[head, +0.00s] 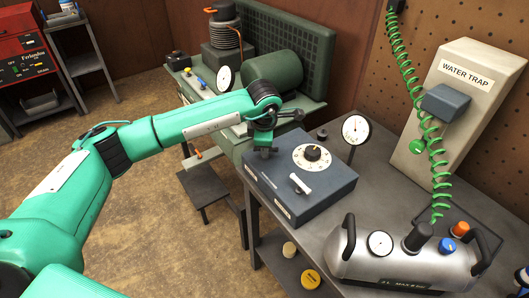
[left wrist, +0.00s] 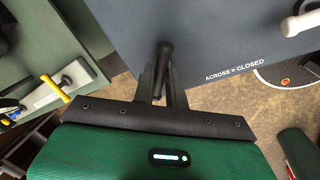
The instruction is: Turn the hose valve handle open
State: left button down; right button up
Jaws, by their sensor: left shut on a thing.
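My left gripper (head: 263,138) reaches over the far left edge of a blue control box (head: 335,193) on the grey bench. In the left wrist view the fingers (left wrist: 161,88) are shut on a dark rod-like handle (left wrist: 164,56), beside the box's dark blue face marked "ACROSS = CLOSED" (left wrist: 232,73). This looks like the valve handle; its base is partly hidden, and in the head view my gripper covers most of it. The box top carries a black knob on a white dial (head: 312,153) and a white lever (head: 299,184). My right gripper is not in view.
A green compressor (head: 275,70) stands beyond the box, close to my left forearm. A round gauge (head: 355,130) stands behind the box. A silver tank (head: 400,265) is at the front right. A green coiled hose (head: 402,55) hangs beside the water trap (head: 450,105).

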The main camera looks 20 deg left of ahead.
pick_arm(q)
jog(key=n+b, duration=0.2)
jog(key=n, duration=0.2)
jog(key=shift+d+y+b, duration=0.1)
jog(key=shift+y+b, duration=0.2)
jog(key=shift+n+g+b, duration=0.3)
jog(key=shift+n+b, duration=0.15)
jog(key=shift+n, duration=0.75)
jog(key=shift+r+n+y+b, duration=0.1)
jog(key=shift+n+y+b, duration=0.2)
jog(key=shift+n, duration=0.4)
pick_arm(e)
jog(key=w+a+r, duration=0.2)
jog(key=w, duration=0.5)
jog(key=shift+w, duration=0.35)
pick_arm(q)
jog(key=c, duration=1.4)
grip_release()
jog(key=shift+c, duration=0.2)
jog(key=shift+d, duration=0.1)
